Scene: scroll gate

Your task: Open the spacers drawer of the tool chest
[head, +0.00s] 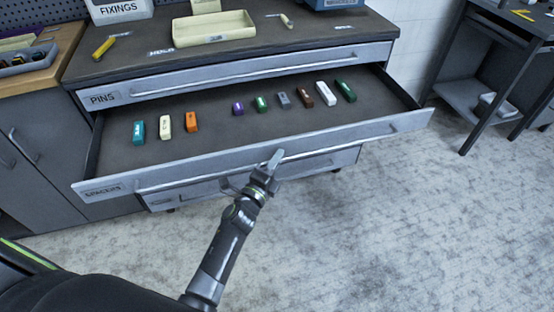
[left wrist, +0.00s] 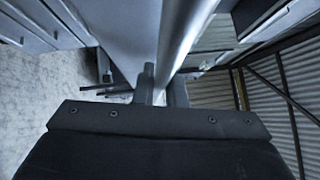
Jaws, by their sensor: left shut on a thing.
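The spacers drawer (head: 110,180) of the grey tool chest (head: 225,75) is pulled far out, its label on the left of the front. Its long bar handle (head: 340,137) runs across the front and also crosses the left wrist view (left wrist: 186,38). My left gripper (head: 274,161) is at the middle of that handle, shut on it; its fingers show on both sides of the bar in the left wrist view (left wrist: 163,88). Small coloured blocks lie in the drawer, among them a teal one (head: 138,132) and a white one (head: 326,94). My right gripper is not in view.
The pins drawer (head: 103,98) above is shut. Another shut drawer (head: 190,194) shows below. A cream tray (head: 213,28) and a fixings box (head: 120,10) stand on the chest top. A dark table (head: 505,60) stands at right. The floor (head: 390,230) in front is clear.

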